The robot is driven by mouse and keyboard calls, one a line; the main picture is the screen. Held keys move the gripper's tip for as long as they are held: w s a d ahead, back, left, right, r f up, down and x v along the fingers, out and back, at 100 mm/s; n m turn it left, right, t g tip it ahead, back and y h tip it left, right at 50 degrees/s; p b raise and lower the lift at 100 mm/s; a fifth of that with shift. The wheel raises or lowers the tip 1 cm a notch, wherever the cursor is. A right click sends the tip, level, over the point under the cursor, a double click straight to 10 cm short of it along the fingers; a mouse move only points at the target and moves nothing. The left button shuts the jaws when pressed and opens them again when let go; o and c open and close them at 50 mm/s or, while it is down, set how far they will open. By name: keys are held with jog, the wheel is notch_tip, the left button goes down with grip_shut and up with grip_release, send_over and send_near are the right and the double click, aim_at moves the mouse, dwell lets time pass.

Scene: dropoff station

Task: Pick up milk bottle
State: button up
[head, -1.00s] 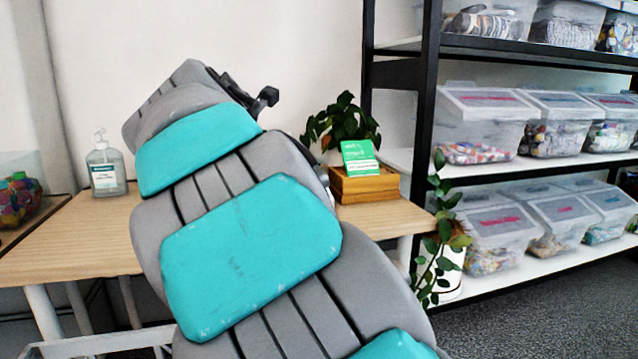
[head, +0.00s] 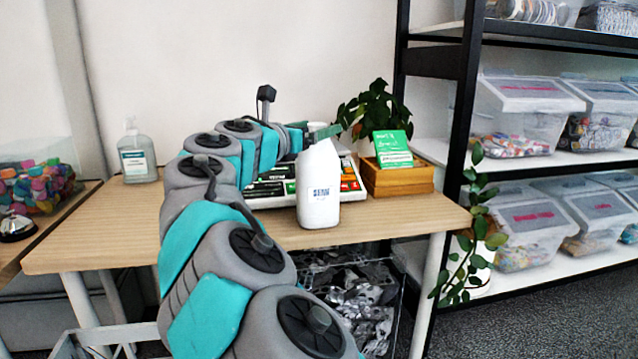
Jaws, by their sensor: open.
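My arm curves up from the bottom over the left part of the table. My gripper (head: 326,133) is at the arm's far end, close to the bottle's top. It is open and small in the picture, partly hidden behind the bottle. I cannot tell whether it touches the bottle.
A sanitizer bottle (head: 137,155) stands at left. A wooden box (head: 400,178) with a green card and a plant (head: 375,108) stand at right. A shelf with clear bins (head: 525,110) is farther right.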

jog(key=w, duration=0.2)
jog(key=w+d, duration=0.1)
jog(key=shift+w+f, duration=0.15)
jog(key=shift+f, duration=0.1)
jog(key=shift+w+d+r, duration=0.1)
jog(key=shift+w+d, duration=0.2)
jog(key=shift+w, duration=0.3)
grip_shut()
